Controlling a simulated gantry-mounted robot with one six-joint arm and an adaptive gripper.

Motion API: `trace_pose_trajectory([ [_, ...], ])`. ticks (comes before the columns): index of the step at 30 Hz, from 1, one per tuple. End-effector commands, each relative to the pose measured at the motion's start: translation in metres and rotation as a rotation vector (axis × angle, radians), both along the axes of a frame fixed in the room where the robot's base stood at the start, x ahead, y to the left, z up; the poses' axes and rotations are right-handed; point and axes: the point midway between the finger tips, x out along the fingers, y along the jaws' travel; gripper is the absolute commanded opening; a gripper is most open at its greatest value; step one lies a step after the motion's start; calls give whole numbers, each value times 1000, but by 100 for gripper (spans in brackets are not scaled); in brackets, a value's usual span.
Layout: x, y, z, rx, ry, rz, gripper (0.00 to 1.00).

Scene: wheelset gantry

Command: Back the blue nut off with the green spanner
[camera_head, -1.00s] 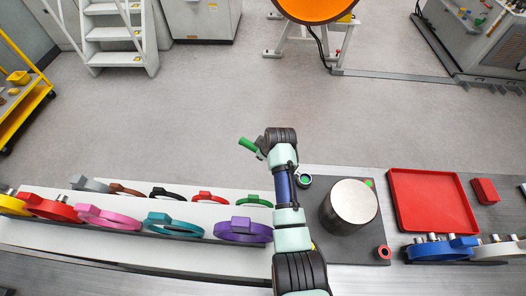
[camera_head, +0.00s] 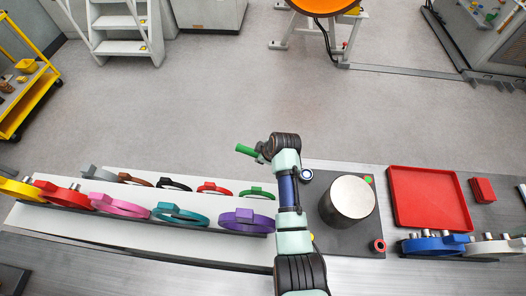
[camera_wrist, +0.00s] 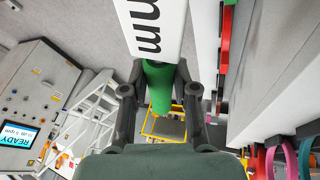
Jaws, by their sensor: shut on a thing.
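My gripper (camera_head: 262,153) is shut on a green bar, which I take as the green spanner (camera_head: 242,149). In the wrist view the spanner (camera_wrist: 159,88) lies between the two fingers of my gripper (camera_wrist: 160,72). Its far end is hidden behind or joined to a white strip lettered "mm"; I cannot tell which. The spanner is held out to the left, over the floor side beyond the rack. A small blue ring, likely the blue nut (camera_head: 306,175), sits on the dark plate (camera_head: 325,236) just right of my arm, apart from the spanner. My arm partly covers that plate.
A metal cylinder (camera_head: 348,198) stands on the plate, with a red ring (camera_head: 377,246) near it. A red tray (camera_head: 430,222) and a red block (camera_head: 483,190) are to the right. A white rack (camera_head: 150,240) with several coloured ring clamps runs left.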

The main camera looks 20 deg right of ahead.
Motion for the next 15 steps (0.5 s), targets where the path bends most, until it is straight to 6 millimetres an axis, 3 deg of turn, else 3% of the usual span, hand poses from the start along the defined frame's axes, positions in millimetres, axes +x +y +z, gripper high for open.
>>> trace_pose_trajectory([
  [15,-30,25,1,-1,-2,231,0],
])
